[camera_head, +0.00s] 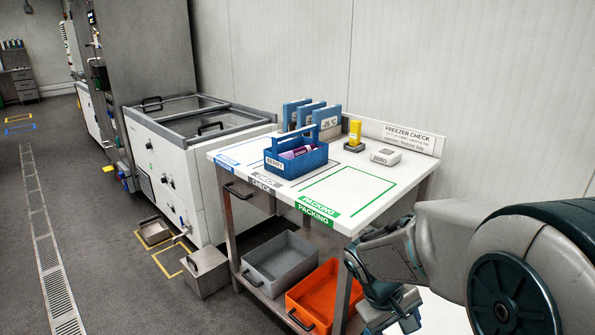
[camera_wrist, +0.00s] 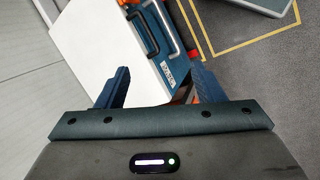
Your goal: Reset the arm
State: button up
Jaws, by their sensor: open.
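My gripper (camera_head: 390,318) hangs at the lower right in the head view, in front of the table's right front corner. In the wrist view my gripper's two blue fingers (camera_wrist: 162,86) stand wide apart with nothing held between them. My arm comes in from the right edge of the head view. The white packing table (camera_head: 352,215) stands in the middle of the head view. A blue carrier (camera_head: 312,160) with a handle and purple packs in it sits on the table, left of the green-outlined packing area. The gripper is apart from the carrier.
A scale (camera_head: 386,157), a yellow item (camera_head: 355,130) and several blue panels (camera_head: 325,112) stand along the table's back. A grey bin (camera_head: 262,283) and an orange bin (camera_head: 304,315) sit below. A chest freezer (camera_head: 180,160) stands left. The packing area is clear.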

jog(key=s+a+r+m+t+y+p, duration=0.1)
jog(key=s+a+r+m+y+p, duration=0.1)
jog(key=s+r, duration=0.2)
jog(key=s+a+r+m+t+y+p, duration=0.2)
jog(key=s+a+r+p, duration=0.1)
jog(key=r, duration=0.6)
jog(key=shift+s+r+y+p, duration=0.25)
jog(key=shift+s+y+p, duration=0.05)
jog(key=shift+s, duration=0.1)
